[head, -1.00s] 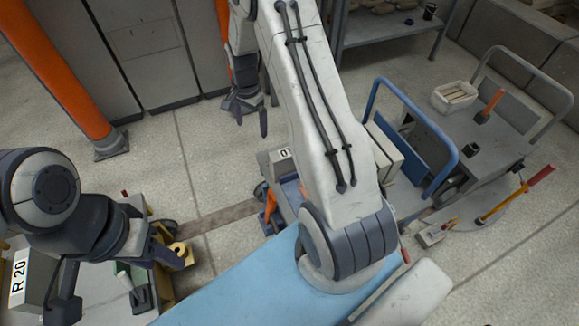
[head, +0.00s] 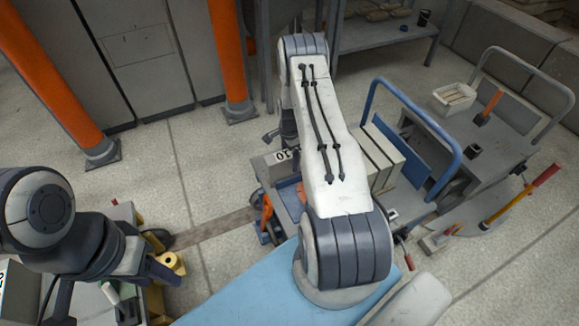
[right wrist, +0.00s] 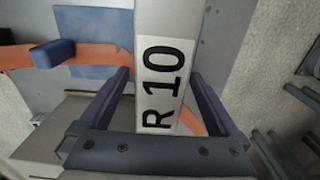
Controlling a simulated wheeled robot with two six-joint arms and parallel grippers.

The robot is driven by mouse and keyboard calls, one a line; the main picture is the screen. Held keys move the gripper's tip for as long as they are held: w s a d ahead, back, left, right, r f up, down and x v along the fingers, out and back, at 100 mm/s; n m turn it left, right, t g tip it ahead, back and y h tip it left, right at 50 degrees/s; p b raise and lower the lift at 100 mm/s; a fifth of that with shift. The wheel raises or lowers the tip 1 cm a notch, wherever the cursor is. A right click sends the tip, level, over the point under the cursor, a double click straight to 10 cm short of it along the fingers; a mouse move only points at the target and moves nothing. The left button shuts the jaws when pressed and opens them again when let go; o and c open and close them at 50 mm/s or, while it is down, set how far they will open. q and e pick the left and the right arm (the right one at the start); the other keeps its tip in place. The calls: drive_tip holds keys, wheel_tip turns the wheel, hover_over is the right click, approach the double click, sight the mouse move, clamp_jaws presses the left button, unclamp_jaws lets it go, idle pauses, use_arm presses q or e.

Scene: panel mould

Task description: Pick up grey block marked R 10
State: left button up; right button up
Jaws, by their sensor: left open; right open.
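The grey block marked R 10 (right wrist: 168,30) fills the middle of the right wrist view, its white label facing the camera. In the head view the block (head: 268,170) sits on a blue-grey cart, partly hidden by my right arm. My right gripper (right wrist: 160,78) is open, with one dark finger on either side of the block; whether they touch it I cannot tell. In the head view it is mostly hidden behind my right arm. My left gripper (head: 155,270) is open at the lower left, near a yellow part.
A cart (head: 285,200) with orange clamps holds the block. Pale panels (head: 378,160) and a blue-railed trolley (head: 440,150) stand to the right. A second grey block (head: 18,300) is at the lower left edge. Orange posts (head: 228,55) stand behind.

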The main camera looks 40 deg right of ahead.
wheel_tip(320, 180, down, 3)
drive_tip(key=shift+r, duration=0.2)
clamp_jaws()
drive_tip(key=shift+r, duration=0.1)
